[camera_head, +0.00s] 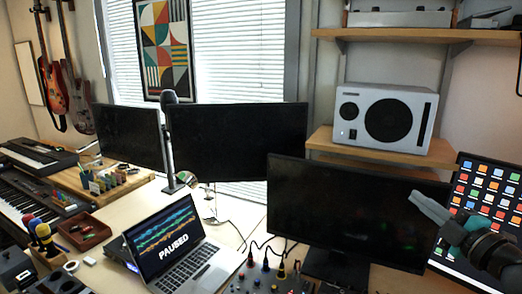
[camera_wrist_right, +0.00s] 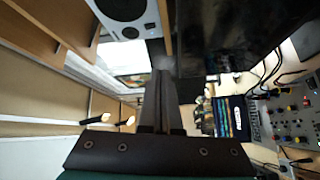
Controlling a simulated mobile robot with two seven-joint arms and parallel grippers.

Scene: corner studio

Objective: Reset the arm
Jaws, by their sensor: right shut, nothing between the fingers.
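My right gripper (camera_head: 418,199) comes in from the right edge of the head view, raised in front of the right side of the large front monitor (camera_head: 345,210). Its fingers are closed together and point to the left. In the right wrist view the gripper (camera_wrist_right: 160,76) shows its two dark fingers side by side, with nothing held between them. My left gripper and arm are in neither view.
A screen with coloured icons (camera_head: 484,195) stands close behind my right wrist. A laptop (camera_head: 170,245) reading "PAUSED" and a mixer (camera_head: 268,280) lie on the desk. A white speaker (camera_head: 385,117) sits on a shelf above. Keyboards (camera_head: 30,205) stand at left.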

